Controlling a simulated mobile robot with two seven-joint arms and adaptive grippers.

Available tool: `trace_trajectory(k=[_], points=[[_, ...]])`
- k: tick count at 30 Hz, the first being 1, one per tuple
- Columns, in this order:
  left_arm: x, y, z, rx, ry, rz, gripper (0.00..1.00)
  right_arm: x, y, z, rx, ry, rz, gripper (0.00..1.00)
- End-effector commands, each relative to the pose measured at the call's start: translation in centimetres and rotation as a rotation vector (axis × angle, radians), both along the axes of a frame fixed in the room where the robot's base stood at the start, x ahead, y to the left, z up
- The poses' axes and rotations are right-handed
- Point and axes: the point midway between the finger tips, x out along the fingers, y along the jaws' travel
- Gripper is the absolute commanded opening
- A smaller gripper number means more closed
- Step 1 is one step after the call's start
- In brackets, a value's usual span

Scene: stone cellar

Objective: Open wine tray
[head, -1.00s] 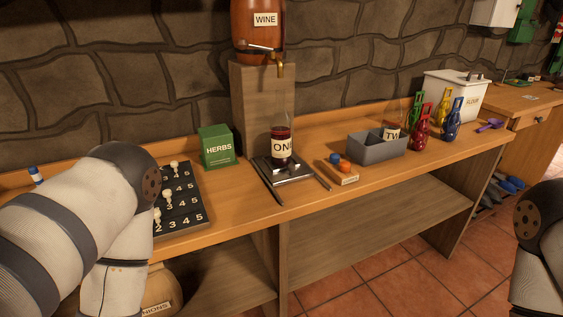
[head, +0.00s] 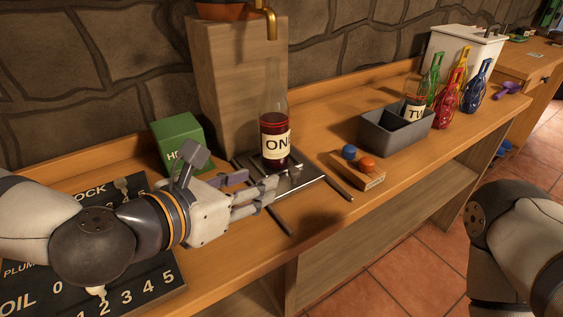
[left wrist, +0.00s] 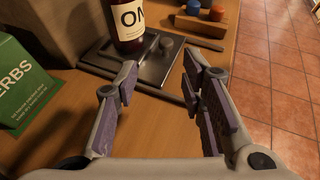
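The wine tray (head: 303,181) is a dark, flat metal plate on the wooden counter, between two dark rails. In the left wrist view the gripper (left wrist: 160,75) is open towards the tray. My right gripper is out of view.
A green herbs box (head: 180,137) stands left of the tray, close to my left gripper. A wooden block with blue and orange knobs (head: 358,172) and a grey bin (head: 395,135) stand to the right. A black number board (head: 140,275) lies under my left arm.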

Motion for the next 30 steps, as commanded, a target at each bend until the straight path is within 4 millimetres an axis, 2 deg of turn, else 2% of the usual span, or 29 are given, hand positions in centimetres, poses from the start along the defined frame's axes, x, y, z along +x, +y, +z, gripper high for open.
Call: trace_trajectory(k=[4,9,15,20,26,27,30], points=[[1.8,-1.3,-1.5,0.0,0.008,-0.003,0.37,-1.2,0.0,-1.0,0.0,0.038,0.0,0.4],[5.3,-3.4,-3.1,0.003,0.005,-0.003,0.37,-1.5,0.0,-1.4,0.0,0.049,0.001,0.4],[8.3,-5.3,-4.4,0.003,0.003,-0.003,0.37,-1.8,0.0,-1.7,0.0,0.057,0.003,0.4],[9.2,-5.8,-4.8,0.002,0.002,-0.004,0.37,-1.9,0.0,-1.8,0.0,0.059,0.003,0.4],[9.2,-5.8,-4.7,0.002,0.002,-0.004,0.37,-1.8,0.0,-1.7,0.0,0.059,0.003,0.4],[9.2,-5.8,-4.7,0.002,0.002,-0.004,0.32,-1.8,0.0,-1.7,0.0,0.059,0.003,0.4],[9.2,-5.8,-4.7,0.002,0.002,-0.004,0.1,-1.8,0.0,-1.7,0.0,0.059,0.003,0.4]])
